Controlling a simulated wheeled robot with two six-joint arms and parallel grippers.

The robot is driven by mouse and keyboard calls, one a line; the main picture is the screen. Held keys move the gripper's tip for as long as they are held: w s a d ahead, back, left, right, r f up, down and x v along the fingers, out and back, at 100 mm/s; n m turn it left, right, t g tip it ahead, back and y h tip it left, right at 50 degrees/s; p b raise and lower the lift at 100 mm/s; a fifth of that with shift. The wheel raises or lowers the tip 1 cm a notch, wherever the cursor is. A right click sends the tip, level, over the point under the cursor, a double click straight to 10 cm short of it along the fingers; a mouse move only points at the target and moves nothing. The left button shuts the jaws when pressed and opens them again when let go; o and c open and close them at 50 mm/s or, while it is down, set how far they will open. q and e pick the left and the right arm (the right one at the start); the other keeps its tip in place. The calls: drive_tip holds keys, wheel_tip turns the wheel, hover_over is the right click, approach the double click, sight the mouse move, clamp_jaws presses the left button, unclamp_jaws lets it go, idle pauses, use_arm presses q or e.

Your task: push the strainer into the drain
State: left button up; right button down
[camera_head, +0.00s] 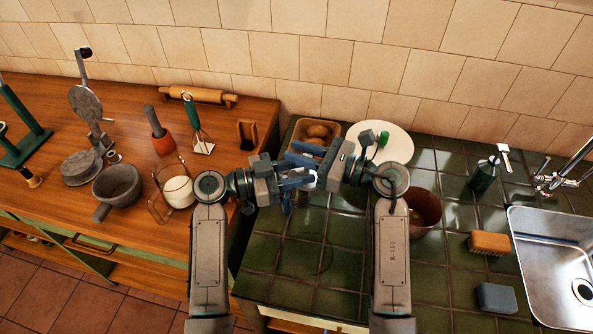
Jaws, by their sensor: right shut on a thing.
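My two grippers meet over the left part of the green tiled counter (280,258). My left gripper (298,184) is the lower one, its blue fingers pointing right; I cannot tell how far apart they are. My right gripper (306,156) is just above it, fingers pointing left. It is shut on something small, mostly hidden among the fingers. A small pale bit (312,180) shows between the grippers; I cannot tell whether it is the strainer. The drain (583,291) is a dark-centred ring in the steel sink (530,238) at the far right. I cannot make out a strainer there.
A white plate (400,148), a reddish-brown pot (427,212), a brush (489,243), a grey sponge (496,298) and a dark bottle (484,175) stand between my grippers and the sink. A tap (553,181) rises behind it. A wooden counter (240,120) with kitchen tools is left.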

use_arm(q)
clamp_jaws()
use_arm(e)
drive_tip(key=c, duration=1.2)
unclamp_jaws()
drive_tip(key=shift+o, duration=0.2)
drive_tip(key=shift+d, duration=0.1)
